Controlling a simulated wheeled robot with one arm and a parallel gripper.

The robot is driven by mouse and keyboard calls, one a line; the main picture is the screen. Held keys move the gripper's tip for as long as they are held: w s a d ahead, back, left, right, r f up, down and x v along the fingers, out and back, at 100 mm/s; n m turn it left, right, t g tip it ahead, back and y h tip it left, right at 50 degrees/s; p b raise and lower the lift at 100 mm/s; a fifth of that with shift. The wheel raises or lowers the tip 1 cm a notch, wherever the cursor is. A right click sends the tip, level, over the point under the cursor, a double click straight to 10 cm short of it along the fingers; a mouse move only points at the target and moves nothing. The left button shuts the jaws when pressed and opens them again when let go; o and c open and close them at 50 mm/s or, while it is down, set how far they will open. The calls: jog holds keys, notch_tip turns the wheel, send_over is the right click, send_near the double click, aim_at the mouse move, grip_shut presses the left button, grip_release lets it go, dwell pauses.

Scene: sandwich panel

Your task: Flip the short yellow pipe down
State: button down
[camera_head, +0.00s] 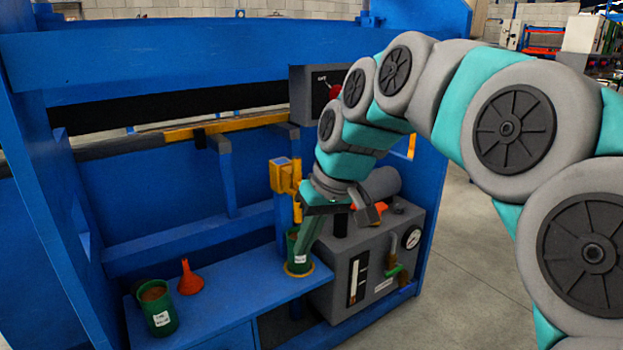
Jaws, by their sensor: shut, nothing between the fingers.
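A yellow boxy fitting (283,177) stands at the back of the blue bench, left of my wrist. A short yellow pipe (297,209) shows upright just below it, partly covered by my gripper. I cannot tell for sure that this is the task's pipe. My gripper (302,260) points down with its greenish fingers shut and empty. Its tips overlap a green cup (291,250) that stands on a yellow ring at the bench's right end. Whether they touch the cup or the pipe is unclear.
A second green cup (158,309) and an orange funnel (190,278) stand on the bench (233,301) at left. A grey machine box (343,277) with a gauge and a brass pipe (392,247) stands right. A blue frame (190,48) encloses the place.

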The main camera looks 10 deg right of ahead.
jog(key=w+d+r+t+b, duration=0.1)
jog(key=w+d+r+t, duration=0.1)
jog(key=w, duration=0.5)
jog(key=w+d+r+t+y+b, duration=0.1)
jog(key=w+d+r, duration=0.4)
jog(key=w+d, duration=0.1)
jog(key=w+d+r+t+b, duration=0.1)
jog(key=w+d+r+t, duration=0.1)
jog(key=w, duration=0.7)
jog(key=d+r, duration=0.1)
jog(key=d, duration=0.1)
jog(key=shift+d+r+t+y, duration=0.25)
jog(key=shift+d+t+y, duration=0.05)
jog(key=shift+y, duration=0.1)
jog(key=shift+f, duration=0.1)
jog(key=s+f+x, duration=0.2)
jog(key=x, duration=1)
jog(key=shift+w+f+b, duration=0.2)
jog(key=shift+b, duration=0.25)
notch_tip(320, 180, down, 13)
jog(key=b, duration=0.5)
jog(key=shift+s, duration=0.1)
jog(key=shift+r, duration=0.15)
